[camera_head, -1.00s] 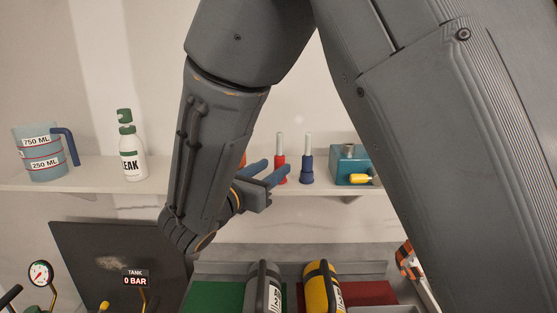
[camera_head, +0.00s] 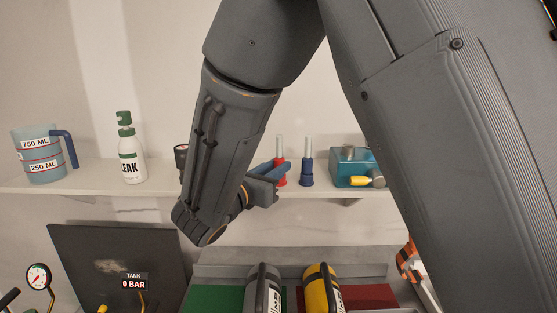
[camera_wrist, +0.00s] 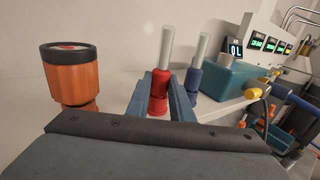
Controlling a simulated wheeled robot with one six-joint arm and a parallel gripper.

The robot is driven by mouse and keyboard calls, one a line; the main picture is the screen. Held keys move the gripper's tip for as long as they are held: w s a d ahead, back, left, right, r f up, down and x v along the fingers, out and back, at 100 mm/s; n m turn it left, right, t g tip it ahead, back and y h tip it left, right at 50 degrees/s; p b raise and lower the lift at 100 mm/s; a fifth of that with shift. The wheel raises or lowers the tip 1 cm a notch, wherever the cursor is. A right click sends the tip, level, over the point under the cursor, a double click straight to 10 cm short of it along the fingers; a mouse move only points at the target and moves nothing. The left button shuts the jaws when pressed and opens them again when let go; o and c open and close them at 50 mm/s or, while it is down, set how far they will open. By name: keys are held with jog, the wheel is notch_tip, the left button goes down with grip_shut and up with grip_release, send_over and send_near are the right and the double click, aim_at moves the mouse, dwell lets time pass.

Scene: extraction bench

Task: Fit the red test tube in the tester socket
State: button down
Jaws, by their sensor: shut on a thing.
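The red test tube (camera_head: 282,177) has a clear upper part and a red lower body. It is upright at the shelf, and the wrist view shows its red body (camera_wrist: 158,95) between my two fingers. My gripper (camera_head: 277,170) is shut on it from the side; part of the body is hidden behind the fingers. I cannot tell whether its base touches the shelf. The tester seems to be the teal box (camera_head: 346,168) to the right, with a grey round piece (camera_head: 348,151) on top that may be the socket. The box also shows in the wrist view (camera_wrist: 222,79).
A blue test tube (camera_head: 307,177) stands close on the right of the red one. An orange cylinder with a dark top (camera_wrist: 71,82) stands left. A yellow connector (camera_head: 362,181) is at the teal box's front. The shelf (camera_head: 85,185) also holds a jug (camera_head: 38,152) and white bottle (camera_head: 131,165).

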aim_at(277, 151)
jog(key=shift+r, duration=0.2)
jog(key=shift+r+p, duration=1.35)
jog(key=shift+r, duration=0.5)
notch_tip(277, 151, up, 10)
jog(key=p, duration=0.6)
jog(key=shift+d, duration=0.1)
jog(key=d+b, duration=0.2)
jog(key=d, duration=1.5)
jog(key=shift+w+d+m+h+b, duration=0.2)
jog(key=shift+w+m+h+b, duration=0.1)
jog(key=shift+w+h, duration=0.15)
dwell(0.3)
jog(key=shift+a+g, duration=0.1)
jog(key=shift+g, duration=0.2)
